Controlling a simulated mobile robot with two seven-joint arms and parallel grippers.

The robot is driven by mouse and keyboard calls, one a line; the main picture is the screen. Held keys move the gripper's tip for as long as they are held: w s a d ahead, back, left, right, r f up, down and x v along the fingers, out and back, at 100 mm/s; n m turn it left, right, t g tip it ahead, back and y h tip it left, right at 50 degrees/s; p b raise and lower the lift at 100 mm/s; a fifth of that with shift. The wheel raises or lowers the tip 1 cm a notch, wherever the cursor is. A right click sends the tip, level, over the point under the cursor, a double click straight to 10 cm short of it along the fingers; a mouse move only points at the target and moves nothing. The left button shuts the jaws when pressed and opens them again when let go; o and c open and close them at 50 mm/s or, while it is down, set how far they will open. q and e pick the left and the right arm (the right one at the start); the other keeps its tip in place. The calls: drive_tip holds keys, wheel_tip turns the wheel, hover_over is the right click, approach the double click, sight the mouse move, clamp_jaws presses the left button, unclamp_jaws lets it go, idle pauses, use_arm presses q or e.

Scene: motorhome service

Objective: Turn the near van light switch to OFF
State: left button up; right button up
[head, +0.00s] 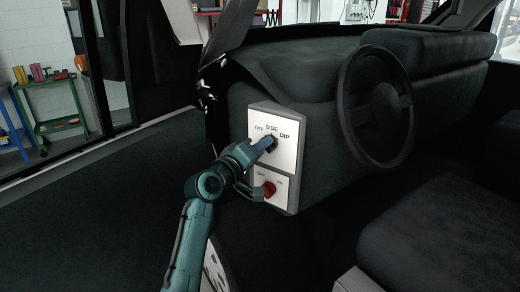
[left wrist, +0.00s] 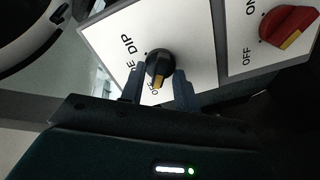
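The van light switch is a black rotary knob (left wrist: 158,66) with a yellow pointer mark, on a white plate (head: 290,128) lettered OFF, SIDE and DIP. In the left wrist view its yellow mark is on the side towards the OFF lettering. My left gripper (head: 264,145) is at this knob in the head view. In the left wrist view its fingers (left wrist: 160,84) stand apart, one on each side of the knob, with bare plate and OFF lettering between them. Whether either finger touches the knob is unclear. My right gripper is in neither view.
A red knob (head: 268,189) with OFF and ON lettering sits on the plate just below, close to my left gripper. The steering wheel (head: 347,110) is to the right. A seat (head: 440,235) is at lower right. A green cart (head: 52,105) stands outside at left.

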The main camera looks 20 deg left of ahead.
use_arm(q)
drive_tip(key=shift+o, duration=0.2)
drive_tip(key=b+v, duration=0.2)
drive_tip(key=v, duration=1.1)
drive_tip(key=s+d+f+m+g+y, duration=0.1)
drive_tip(key=s+f+m+g, duration=0.15)
drive_tip(key=f, duration=0.75)
drive_tip(key=s+d+f+m+g+y, duration=0.2)
drive_tip(key=s+f, duration=0.2)
drive_tip(key=f, duration=0.7)
drive_tip(key=s+d+f+m+g, duration=0.1)
drive_tip(key=s+d+f+m, duration=0.1)
drive_tip(key=s+f, duration=0.5)
drive_tip(key=s+d+f+m+g, duration=0.1)
drive_tip(key=s+d+f+m, duration=0.2)
drive_tip(key=s+f, duration=0.4)
drive_tip(key=shift+s+m, duration=0.35)
drive_tip(key=shift+s, duration=0.45)
drive_tip(key=shift+f+g, duration=0.15)
drive_tip(key=shift+g, duration=0.1)
